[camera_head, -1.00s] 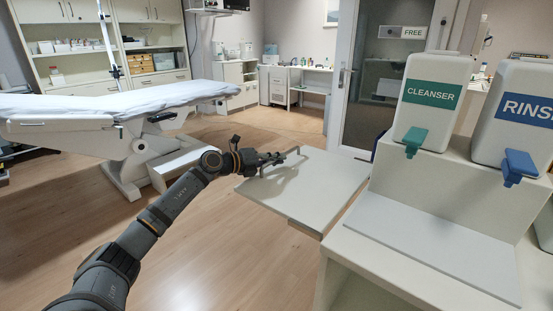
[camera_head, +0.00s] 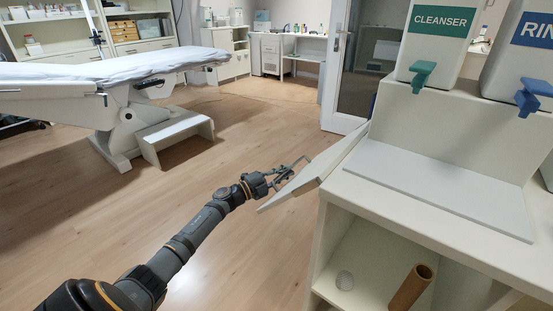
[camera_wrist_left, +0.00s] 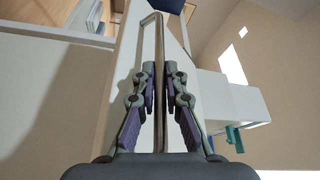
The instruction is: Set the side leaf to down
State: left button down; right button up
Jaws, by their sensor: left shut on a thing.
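The side leaf (camera_head: 318,174) is a pale panel on the left side of the white dispenser cabinet. It is tilted, sloping down and away from the cabinet's edge toward the left. A thin metal bar handle (camera_wrist_left: 160,45) stands on the leaf. In the head view my left gripper (camera_head: 283,175) is at the leaf's handle. In the left wrist view the handle lies between the two fingers, which are closed around it. The leaf (camera_wrist_left: 128,60) shows behind the fingers there. My right gripper does not show.
Cleanser (camera_head: 437,35) and rinse (camera_head: 528,45) dispensers stand on top. A couch (camera_head: 110,80) and step (camera_head: 178,138) are at left. The floor between is clear.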

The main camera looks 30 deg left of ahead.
pick_arm(q)
jog(key=d+f+n+t+y+b, duration=0.1)
jog(key=d+f+n, duration=0.3)
jog(key=d, duration=0.4)
jog(key=s+d+f+n+t+y, duration=0.1)
jog(key=d+f+n+t, duration=0.1)
jog(key=d+f+n, duration=0.3)
jog(key=d, duration=0.3)
jog(key=shift+s+n+t+b, duration=0.2)
jog(key=shift+n+t+b, duration=0.1)
jog(key=shift+n+b, duration=0.1)
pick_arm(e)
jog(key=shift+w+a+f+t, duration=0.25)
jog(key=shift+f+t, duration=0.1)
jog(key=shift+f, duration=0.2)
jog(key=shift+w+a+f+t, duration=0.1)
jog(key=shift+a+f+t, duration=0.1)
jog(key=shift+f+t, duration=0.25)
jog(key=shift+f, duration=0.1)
pick_arm(q)
jog(key=c, duration=1.8)
grip_release()
jog(key=shift+c, duration=0.2)
jog(key=shift+o, duration=0.8)
jog(key=shift+d, duration=0.15)
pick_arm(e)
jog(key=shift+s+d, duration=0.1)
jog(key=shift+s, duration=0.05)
pick_arm(q)
jog(key=shift+r, duration=0.1)
